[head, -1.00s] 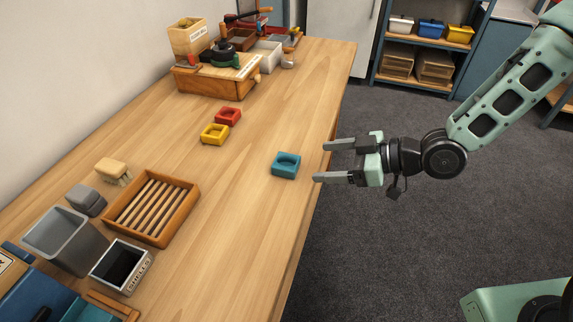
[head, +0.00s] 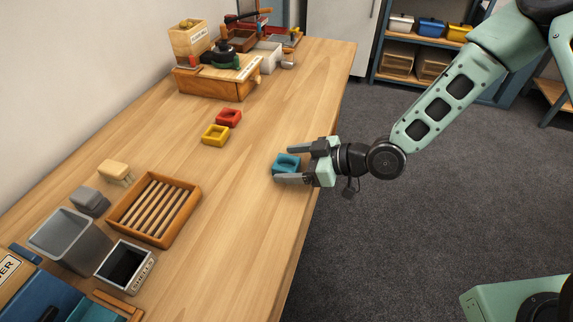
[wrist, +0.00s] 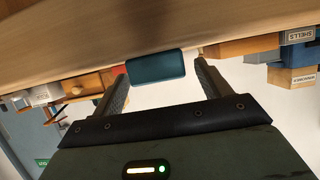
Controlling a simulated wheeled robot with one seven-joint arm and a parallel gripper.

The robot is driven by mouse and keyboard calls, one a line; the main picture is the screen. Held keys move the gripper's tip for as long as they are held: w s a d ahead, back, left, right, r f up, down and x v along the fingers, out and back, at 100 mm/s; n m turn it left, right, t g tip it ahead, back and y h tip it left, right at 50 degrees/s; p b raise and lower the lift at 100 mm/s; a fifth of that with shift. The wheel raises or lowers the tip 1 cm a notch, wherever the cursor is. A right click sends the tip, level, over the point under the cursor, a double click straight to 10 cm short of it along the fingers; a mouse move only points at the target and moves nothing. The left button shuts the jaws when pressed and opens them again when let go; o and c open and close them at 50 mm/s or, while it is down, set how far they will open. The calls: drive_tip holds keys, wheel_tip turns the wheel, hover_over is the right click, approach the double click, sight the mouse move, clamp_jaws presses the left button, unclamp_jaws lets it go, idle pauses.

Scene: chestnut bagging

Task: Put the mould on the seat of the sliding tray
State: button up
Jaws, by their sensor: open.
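A teal-blue mould (head: 284,161) with a hollow in its top sits on the bench near its right edge. My gripper (head: 285,165) is open, with one finger on the far side of the mould and one on the near side. In the wrist view the mould (wrist: 155,68) shows between the tips of my open gripper (wrist: 161,74), with gaps on both sides. A yellow mould (head: 215,136) and a red mould (head: 229,117) lie farther back. I cannot tell for certain which part is the sliding tray; a wooden box device (head: 205,84) stands at the back.
A slatted wooden tray (head: 154,240), a brush (head: 116,172), a grey bin (head: 68,238) and a box marked SHELLS (head: 138,274) stand at the left front. The bench between the moulds and the slatted tray is clear. A shelf (head: 425,58) stands beyond the bench.

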drive_tip(key=c, duration=1.2)
drive_tip(key=shift+r, duration=0.15)
